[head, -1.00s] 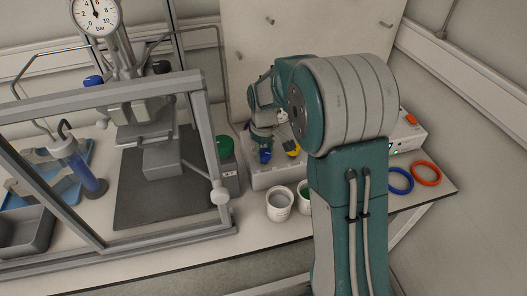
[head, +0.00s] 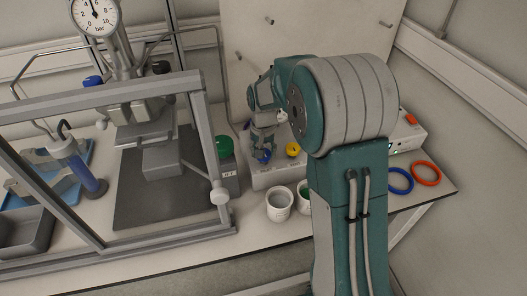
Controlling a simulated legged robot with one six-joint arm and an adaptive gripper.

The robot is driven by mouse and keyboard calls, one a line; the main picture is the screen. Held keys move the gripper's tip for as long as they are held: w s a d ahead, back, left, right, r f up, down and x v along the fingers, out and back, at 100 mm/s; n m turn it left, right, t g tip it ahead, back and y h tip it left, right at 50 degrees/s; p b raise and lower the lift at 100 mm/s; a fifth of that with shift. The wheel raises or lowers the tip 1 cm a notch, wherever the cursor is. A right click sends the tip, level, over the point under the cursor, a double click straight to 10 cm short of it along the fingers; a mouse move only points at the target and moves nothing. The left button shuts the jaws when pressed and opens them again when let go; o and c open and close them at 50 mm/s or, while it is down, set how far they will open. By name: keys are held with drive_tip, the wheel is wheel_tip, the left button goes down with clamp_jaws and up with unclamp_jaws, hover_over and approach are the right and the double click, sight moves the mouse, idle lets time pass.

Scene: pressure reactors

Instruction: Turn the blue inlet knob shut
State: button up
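A blue knob (head: 265,157) sits on the pale box at the back of the bench, small and partly hidden by my gripper. My gripper (head: 262,149) points down at this knob, with its fingertips at or just above it. I cannot tell whether the fingers touch it or how far they are apart. A yellow knob (head: 292,149) stands just to the right on the same box, clear of the gripper. A second blue knob (head: 92,81) is on the left side of the reactor head, under the pressure gauge (head: 95,14), far from my gripper.
A grey frame (head: 205,140) encloses the reactor on the left. A green-capped container (head: 225,147) stands left of the pale box (head: 262,180). Two white cups (head: 279,206) stand in front. Blue (head: 400,180) and orange rings (head: 426,173) lie at right.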

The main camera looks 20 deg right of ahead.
drive_tip(key=shift+s+f+m, duration=0.1)
drive_tip(key=shift+f+m, duration=0.05)
drive_tip(key=shift+m, duration=0.65)
drive_tip(key=o, duration=1.1)
drive_tip(key=shift+a, duration=0.1)
drive_tip(key=shift+o, duration=0.2)
wheel_tip(320, 180, up, 12)
